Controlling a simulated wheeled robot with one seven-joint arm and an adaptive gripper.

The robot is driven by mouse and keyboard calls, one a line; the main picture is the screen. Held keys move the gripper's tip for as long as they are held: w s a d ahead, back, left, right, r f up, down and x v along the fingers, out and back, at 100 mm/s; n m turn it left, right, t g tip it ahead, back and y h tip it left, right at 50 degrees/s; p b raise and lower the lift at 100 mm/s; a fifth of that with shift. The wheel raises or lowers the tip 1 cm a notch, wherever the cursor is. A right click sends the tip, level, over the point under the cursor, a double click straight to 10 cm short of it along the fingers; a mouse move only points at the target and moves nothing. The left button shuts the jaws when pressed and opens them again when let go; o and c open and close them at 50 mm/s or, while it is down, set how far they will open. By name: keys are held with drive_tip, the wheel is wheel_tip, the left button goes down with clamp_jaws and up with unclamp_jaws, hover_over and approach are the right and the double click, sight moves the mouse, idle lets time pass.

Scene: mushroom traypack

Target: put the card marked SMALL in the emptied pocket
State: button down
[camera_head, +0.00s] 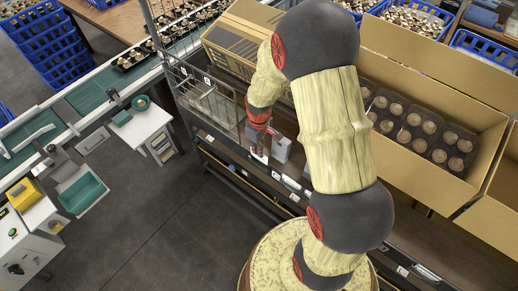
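My gripper (261,148) is small in the head view, pointing down at the front edge of the rack (222,150), beside a grey holder (282,149). A small pale patch (259,156) shows at its fingertips; I cannot tell whether it is a card or part of the rack. Several white labels or cards sit along the rack front, such as one label (293,197) right of the gripper. No writing is readable, so I cannot pick out the SMALL card or an emptied pocket. My arm hides part of the rack.
A wire cage (207,98) stands left of my gripper. An open cardboard box (472,191) holds trays of mushrooms at right; a closed carton (228,42) is behind. A conveyor (92,97) and white cabinet (142,128) stand left. The grey floor (150,215) is clear.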

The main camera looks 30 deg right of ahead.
sight(259, 160)
drive_tip(key=shift+f+b, duration=1.15)
drive_tip(key=shift+f, duration=1)
drive_tip(key=shift+f, duration=0.2)
drive_tip(key=c, duration=2.5)
unclamp_jaws()
drive_tip(key=o, duration=0.5)
drive_tip(key=shift+o, duration=0.2)
wheel_tip(259, 160, up, 12)
